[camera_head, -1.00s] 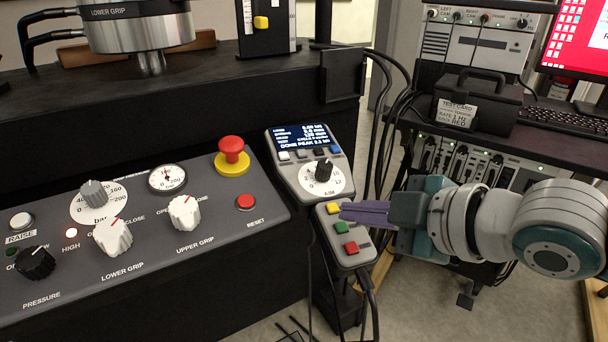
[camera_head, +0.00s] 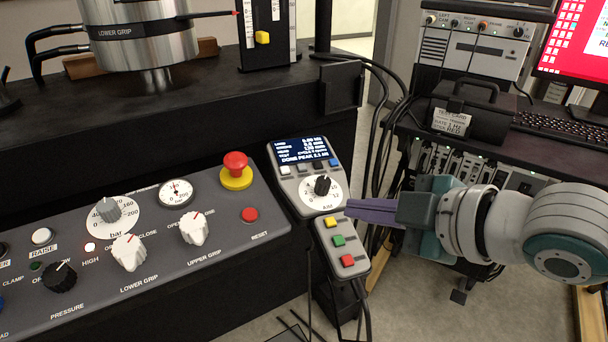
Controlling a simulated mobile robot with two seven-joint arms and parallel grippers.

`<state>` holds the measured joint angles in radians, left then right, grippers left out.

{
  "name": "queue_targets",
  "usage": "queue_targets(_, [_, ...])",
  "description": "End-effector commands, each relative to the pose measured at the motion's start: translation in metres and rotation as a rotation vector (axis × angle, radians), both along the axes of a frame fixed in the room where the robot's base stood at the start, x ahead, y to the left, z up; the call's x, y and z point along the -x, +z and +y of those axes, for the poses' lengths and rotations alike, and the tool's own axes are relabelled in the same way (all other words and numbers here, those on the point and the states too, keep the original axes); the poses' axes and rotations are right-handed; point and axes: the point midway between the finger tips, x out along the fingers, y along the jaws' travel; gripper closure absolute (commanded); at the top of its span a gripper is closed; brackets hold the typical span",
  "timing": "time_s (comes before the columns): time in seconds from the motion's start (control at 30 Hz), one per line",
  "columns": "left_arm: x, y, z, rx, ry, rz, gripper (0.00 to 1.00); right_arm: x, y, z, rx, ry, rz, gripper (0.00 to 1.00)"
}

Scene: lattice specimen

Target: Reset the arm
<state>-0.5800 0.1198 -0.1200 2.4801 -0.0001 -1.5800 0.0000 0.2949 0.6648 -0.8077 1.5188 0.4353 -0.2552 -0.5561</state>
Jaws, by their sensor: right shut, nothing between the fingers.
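My right gripper (camera_head: 375,212) comes in from the right and points left. Its purple fingers are shut and empty. Their tips are close to the small pendant (camera_head: 337,262) with yellow, green and red buttons; whether they touch it I cannot tell. The arm behind it (camera_head: 520,225) stretches to the right edge. My left gripper is out of view.
The sloped control panel (camera_head: 215,265) has knobs, a gauge (camera_head: 176,193), a red mushroom button (camera_head: 235,165) and a red reset button (camera_head: 249,214). A display unit (camera_head: 305,172) with a black knob sits above the pendant. Cables (camera_head: 385,120) hang behind. A rack (camera_head: 462,60) stands at right.

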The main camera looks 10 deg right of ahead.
Motion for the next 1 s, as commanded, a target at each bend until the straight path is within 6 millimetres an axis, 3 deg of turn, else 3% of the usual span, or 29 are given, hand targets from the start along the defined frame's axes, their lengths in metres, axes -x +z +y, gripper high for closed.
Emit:
queue_targets(0.4, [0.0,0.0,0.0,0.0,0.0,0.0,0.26,0.0,0.0,0.0,0.0,0.0,0.0,1.0])
queue_targets(0.53, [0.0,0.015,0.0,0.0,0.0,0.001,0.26,0.012,0.011,0.014,-0.032,-0.011,0.046,1.0])
queue_targets(0.63, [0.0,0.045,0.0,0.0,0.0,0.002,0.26,0.042,0.036,0.039,-0.094,-0.061,0.163,1.0])
queue_targets(0.73, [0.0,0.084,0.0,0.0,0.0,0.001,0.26,0.083,0.074,0.053,-0.173,-0.19,0.33,1.0])
queue_targets(0.87, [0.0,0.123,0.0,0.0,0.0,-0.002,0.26,0.133,0.113,0.034,-0.235,-0.437,0.528,1.0])
queue_targets(1.0, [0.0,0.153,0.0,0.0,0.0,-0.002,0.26,0.186,0.145,-0.002,-0.266,-0.714,0.695,1.0])
